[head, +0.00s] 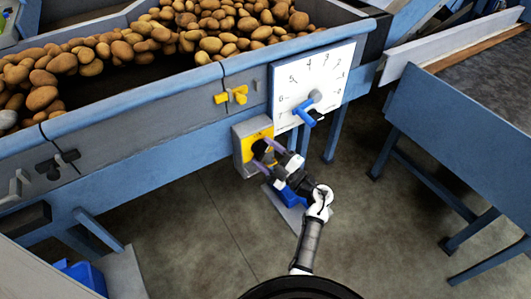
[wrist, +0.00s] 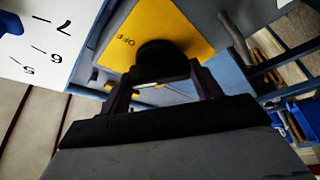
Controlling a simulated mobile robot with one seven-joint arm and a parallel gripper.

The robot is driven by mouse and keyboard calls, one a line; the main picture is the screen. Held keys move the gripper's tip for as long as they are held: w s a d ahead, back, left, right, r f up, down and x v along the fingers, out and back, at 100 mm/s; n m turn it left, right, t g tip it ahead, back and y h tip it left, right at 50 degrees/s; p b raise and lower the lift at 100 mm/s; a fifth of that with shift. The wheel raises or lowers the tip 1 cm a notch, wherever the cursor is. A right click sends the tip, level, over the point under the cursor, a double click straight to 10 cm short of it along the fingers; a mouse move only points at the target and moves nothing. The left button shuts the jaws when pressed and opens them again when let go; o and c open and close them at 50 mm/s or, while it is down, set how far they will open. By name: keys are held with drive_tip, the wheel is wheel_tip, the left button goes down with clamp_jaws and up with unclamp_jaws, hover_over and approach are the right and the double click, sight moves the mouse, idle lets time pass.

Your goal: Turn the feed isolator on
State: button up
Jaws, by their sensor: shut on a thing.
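The feed isolator is a grey box (head: 239,153) with a yellow face plate (head: 250,137) and a black rotary knob (head: 258,148), mounted on the front of the blue potato grader. In the wrist view the yellow plate (wrist: 188,22) carries the word OFF, and the black knob (wrist: 160,58) stands out from it. My gripper (head: 265,155) reaches the isolator from the front right and is shut on the knob, with one finger on each side of it in the wrist view (wrist: 163,88). Any other marking on the plate is hidden.
A white numbered dial (head: 325,75) with a blue pointer sits just right of and above the isolator. A yellow handle (head: 231,96) and a black handle (head: 57,163) are on the grader's front. Potatoes (head: 205,25) fill the trough. A blue table (head: 455,130) stands at right, with open floor between.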

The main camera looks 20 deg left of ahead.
drive_tip(key=n+h, duration=0.1)
drive_tip(key=n, duration=0.2)
drive_tip(key=n+g, duration=0.1)
drive_tip(key=n, duration=0.3)
drive_tip(key=shift+g+h, duration=0.3)
drive_tip(key=shift+h, duration=0.1)
drive_tip(key=shift+p, duration=0.3)
drive_tip(key=o, duration=1)
drive_tip(key=shift+d, duration=0.15)
drive_tip(key=b+v, duration=0.3)
drive_tip(key=v, duration=1)
drive_tip(key=shift+d+r, duration=0.15)
drive_tip(key=shift+d, duration=0.15)
